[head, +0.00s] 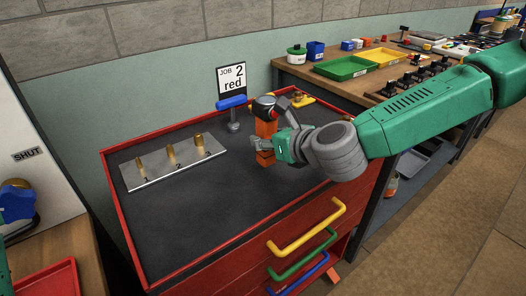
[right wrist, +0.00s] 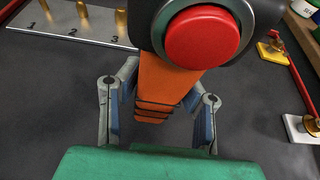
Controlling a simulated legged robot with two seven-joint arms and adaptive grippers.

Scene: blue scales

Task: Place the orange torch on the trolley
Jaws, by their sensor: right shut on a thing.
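The orange torch (head: 264,130) has a dark head with a red round face, which shows large in the right wrist view (right wrist: 203,38). It is roughly upright over the dark top of the red trolley (head: 195,220), toward the back right. My right gripper (head: 270,150) is shut on the torch's orange body; its two fingers flank the body in the right wrist view (right wrist: 160,108). The torch's lower end is at or just above the trolley top; I cannot tell whether it touches. My left gripper is not in view.
A metal plate (head: 133,178) with several brass pegs lies on the trolley's left. A blue T-handle (head: 232,103) stands behind the torch, near a "JOB 2 red" sign (head: 231,78). A yellow-based brass piece (head: 303,99) sits behind right. The trolley's front middle is clear.

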